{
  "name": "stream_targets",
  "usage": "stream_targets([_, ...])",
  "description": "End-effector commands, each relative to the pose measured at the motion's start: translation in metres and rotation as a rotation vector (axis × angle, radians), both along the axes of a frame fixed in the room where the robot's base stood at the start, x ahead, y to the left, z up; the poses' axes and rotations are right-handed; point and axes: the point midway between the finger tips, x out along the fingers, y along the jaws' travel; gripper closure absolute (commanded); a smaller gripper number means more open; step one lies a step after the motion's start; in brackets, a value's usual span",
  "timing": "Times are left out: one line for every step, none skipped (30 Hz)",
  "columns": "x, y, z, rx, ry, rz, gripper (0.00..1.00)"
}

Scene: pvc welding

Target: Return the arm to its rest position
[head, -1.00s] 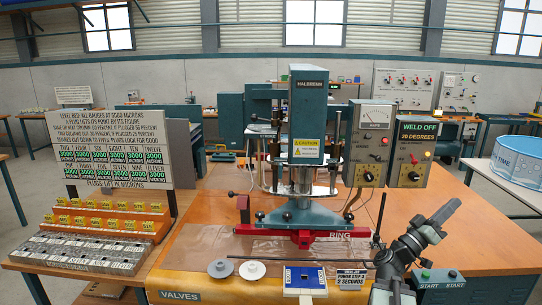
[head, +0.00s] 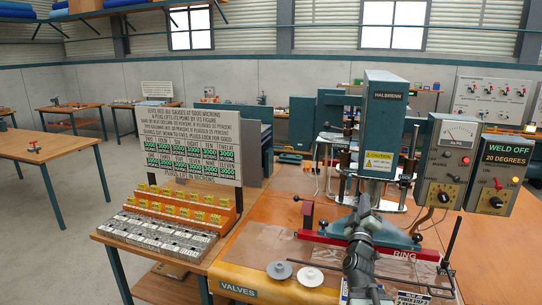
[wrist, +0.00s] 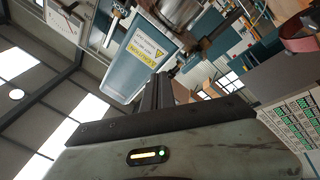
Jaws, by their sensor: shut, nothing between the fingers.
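My arm (head: 362,255) rises from the bottom of the head view, right of centre, in front of the welding machine (head: 383,125). My gripper (head: 363,203) is at its upper end and overlaps the machine's lower part in the picture. The gap between them cannot be told from this view. In the wrist view my gripper (wrist: 158,90) has its dark fingers together with nothing between them. The machine's body with its yellow caution label (wrist: 146,48) shows just beyond the fingertips.
A red bar marked RING (head: 330,240) crosses the machine's foot. Two discs (head: 310,276) lie on the front mat, left of my arm. A gauge board (head: 190,140) and a rack of yellow-tagged plugs (head: 180,207) stand left. Control boxes (head: 450,160) stand right.

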Motion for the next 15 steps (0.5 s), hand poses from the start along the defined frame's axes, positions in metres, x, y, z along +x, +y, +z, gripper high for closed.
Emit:
stream_targets([0.015,0.036,-0.015,0.034,0.073,0.102,1.0])
stream_targets([0.023,0.058,-0.028,0.06,0.13,0.165,1.0])
stream_targets([0.031,0.086,-0.048,0.099,0.211,0.242,1.0])
stream_targets([0.035,0.107,-0.063,0.133,0.276,0.296,1.0])
stream_targets([0.036,0.127,-0.081,0.17,0.351,0.343,1.0])
stream_targets([0.034,0.153,-0.105,0.225,0.453,0.404,1.0])
stream_targets([0.03,0.17,-0.125,0.269,0.537,0.437,1.0])
stream_targets([0.023,0.185,-0.146,0.319,0.629,0.46,1.0])
stream_targets([0.01,0.201,-0.174,0.392,0.757,0.471,1.0])
stream_targets([-0.002,0.209,-0.195,0.448,0.853,0.464,1.0])
stream_targets([-0.017,0.213,-0.214,0.506,0.947,0.442,1.0])
stream_targets([-0.039,0.214,-0.238,0.585,1.067,0.391,1.0])
stream_targets([-0.056,0.211,-0.254,0.647,1.151,0.339,1.0])
stream_targets([-0.075,0.207,-0.267,0.707,1.228,0.277,1.0])
stream_targets([-0.099,0.201,-0.281,0.783,1.318,0.186,1.0])
